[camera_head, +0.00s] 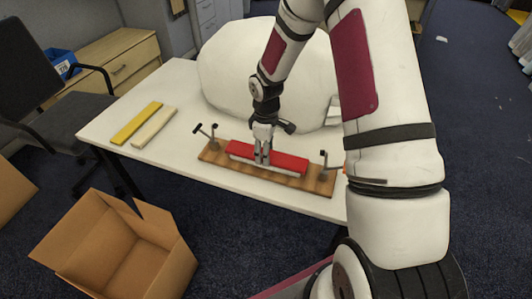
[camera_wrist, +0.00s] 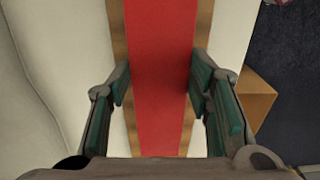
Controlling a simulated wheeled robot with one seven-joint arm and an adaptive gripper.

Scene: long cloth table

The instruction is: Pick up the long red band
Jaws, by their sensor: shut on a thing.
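The long red band (camera_head: 290,164) lies lengthwise along a wooden board (camera_head: 213,155) on the white table, with a pale layer showing along its front side. It also shows in the wrist view (camera_wrist: 160,60), running up the middle between my fingers. In the wrist view my gripper (camera_wrist: 160,85) is shut across the band's width. The fingers hide a small part of the band in the head view.
Dark clamp-like posts stand at the board's left end (camera_head: 207,131) and right end (camera_head: 324,165). A yellow strip (camera_head: 137,123) and a cream strip (camera_head: 154,127) lie at the table's left. A large white rounded form (camera_head: 225,70) stands behind. An open cardboard box (camera_head: 70,240) is in front, below the table.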

